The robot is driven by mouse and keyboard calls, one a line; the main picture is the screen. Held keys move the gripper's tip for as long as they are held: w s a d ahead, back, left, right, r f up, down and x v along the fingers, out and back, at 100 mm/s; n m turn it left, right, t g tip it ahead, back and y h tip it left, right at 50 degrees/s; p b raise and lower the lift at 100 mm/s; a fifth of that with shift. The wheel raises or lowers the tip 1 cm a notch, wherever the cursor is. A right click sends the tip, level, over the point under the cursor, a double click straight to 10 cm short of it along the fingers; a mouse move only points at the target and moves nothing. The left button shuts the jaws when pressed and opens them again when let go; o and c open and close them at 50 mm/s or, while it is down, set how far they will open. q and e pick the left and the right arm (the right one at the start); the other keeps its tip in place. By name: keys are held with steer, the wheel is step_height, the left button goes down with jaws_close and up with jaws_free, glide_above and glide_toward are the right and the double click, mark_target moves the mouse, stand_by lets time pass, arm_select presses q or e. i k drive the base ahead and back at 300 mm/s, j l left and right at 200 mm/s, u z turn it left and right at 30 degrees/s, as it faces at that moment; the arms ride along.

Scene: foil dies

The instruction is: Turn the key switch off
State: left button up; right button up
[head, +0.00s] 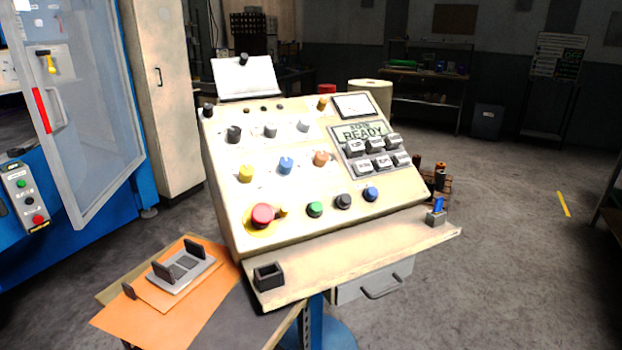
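A cream control console (225,195) with a sloped face stands in the middle of the head view. Its face carries several knobs, among them a black knob (234,134), a yellow knob (246,173), a blue knob (286,165) and an orange knob (320,158). I cannot tell for sure which control is the key switch or how it is turned. Neither of my grippers shows.
A red mushroom button (263,214) and a row of buttons line the panel's lower edge. Orange sheets (130,318) lie at lower left. The right floor is mostly clear.

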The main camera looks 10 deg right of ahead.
mark_target(305, 122)
steer(key=u, duration=0.3)
steer(key=i+l+u, duration=0.1)
steer(key=l+u, duration=0.7)
steer(key=l, duration=0.2)
steer(key=l+u, duration=0.45)
steer(key=l, duration=0.1)
